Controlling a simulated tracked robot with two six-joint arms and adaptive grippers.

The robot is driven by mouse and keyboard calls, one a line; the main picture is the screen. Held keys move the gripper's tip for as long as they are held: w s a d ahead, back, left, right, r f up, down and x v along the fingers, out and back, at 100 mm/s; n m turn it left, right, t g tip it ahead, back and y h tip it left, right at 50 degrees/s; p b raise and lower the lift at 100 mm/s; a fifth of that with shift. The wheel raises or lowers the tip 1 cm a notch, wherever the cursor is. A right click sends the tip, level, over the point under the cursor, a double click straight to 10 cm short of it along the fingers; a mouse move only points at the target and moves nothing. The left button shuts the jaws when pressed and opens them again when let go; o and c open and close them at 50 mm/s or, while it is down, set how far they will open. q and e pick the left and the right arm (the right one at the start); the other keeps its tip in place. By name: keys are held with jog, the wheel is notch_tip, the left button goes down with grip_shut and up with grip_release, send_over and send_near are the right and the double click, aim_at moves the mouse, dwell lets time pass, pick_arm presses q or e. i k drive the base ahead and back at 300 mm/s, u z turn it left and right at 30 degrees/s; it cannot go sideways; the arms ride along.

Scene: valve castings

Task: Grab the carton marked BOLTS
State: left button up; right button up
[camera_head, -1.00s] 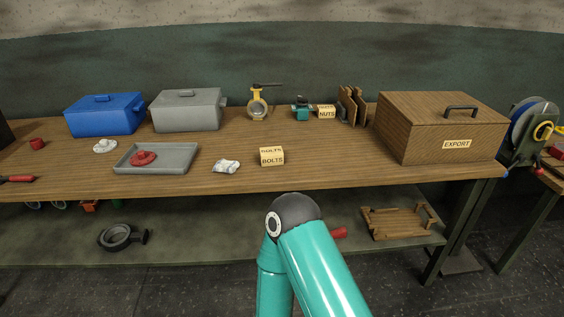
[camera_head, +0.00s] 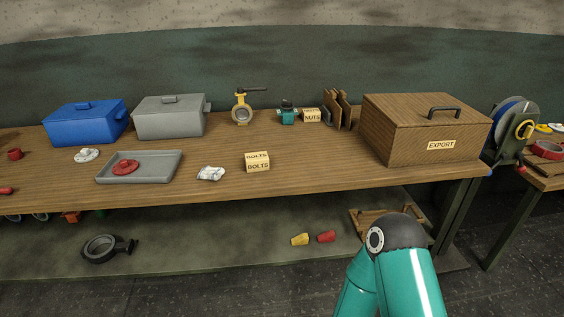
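The carton marked BOLTS (camera_head: 257,162) is a small tan box on the front part of the wooden bench top, right of a crumpled white rag. It stands upright with its label facing me, and nothing touches it. A teal arm of mine with a dark joint shows at the lower right, in front of the bench and well below and right of the carton. No gripper fingers show in the view.
A similar carton marked NUTS (camera_head: 312,115) stands farther back. A grey tray (camera_head: 160,167) with a red part and the white rag (camera_head: 210,173) lie left of the BOLTS carton. A large wooden EXPORT crate (camera_head: 408,131) stands to the right. The bench (camera_head: 322,170) is clear between carton and crate.

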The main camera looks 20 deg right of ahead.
aim_at(255, 161)
jog(key=z, duration=0.05)
jog(key=i, duration=0.85)
